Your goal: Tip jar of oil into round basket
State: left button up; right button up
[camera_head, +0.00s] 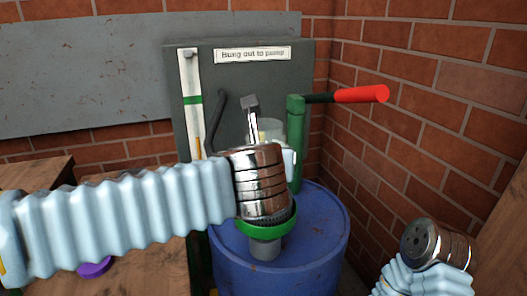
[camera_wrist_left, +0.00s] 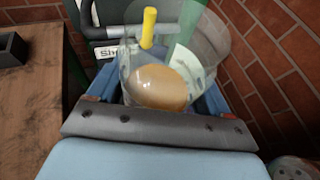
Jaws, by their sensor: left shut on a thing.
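A clear glass jar (camera_wrist_left: 218,45) holding amber oil (camera_wrist_left: 158,88) stands between the two blue fingers of my left gripper (camera_wrist_left: 157,98). The gripper is shut on the jar. In the head view only part of the jar (camera_head: 270,128) shows, behind my left wrist, above the blue drum. I cannot tell its exact tilt. A green ring with dark ribbing inside (camera_head: 264,230) sits over the drum below my wrist. It may be the round basket's rim, but my wrist hides most of it.
The blue drum (camera_head: 280,262) stands beside a green pump post (camera_head: 295,140) with a red handle (camera_head: 360,94). A dark panel (camera_head: 240,80) with a sign stands behind. Brick walls close the right side. A wooden bench (camera_head: 35,180) is at left, with a purple object (camera_head: 94,270).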

pick_arm(q)
jog(key=shift+s+d+r+n+h, duration=0.1)
jog(key=shift+s+d+n+h, duration=0.05)
jog(key=shift+d+n+h, duration=0.3)
jog(key=d+n+h+b, duration=0.1)
jog(key=n+h+b, duration=0.1)
jog(key=n+h, duration=0.1)
jog(key=s+d+n+h+b, duration=0.1)
jog(key=d+n+h+b, duration=0.1)
jog(key=n, duration=0.4)
jog(key=d+n+h+b, duration=0.1)
jog(key=n+h+b, duration=0.2)
jog(key=n+h, duration=0.2)
jog(key=shift+s+d+r+n+g+b, duration=0.25)
jog(key=shift+s+d+g+b, duration=0.05)
jog(key=shift+s+d+g, duration=0.1)
jog(key=shift+w, duration=0.1)
dwell(2.2)
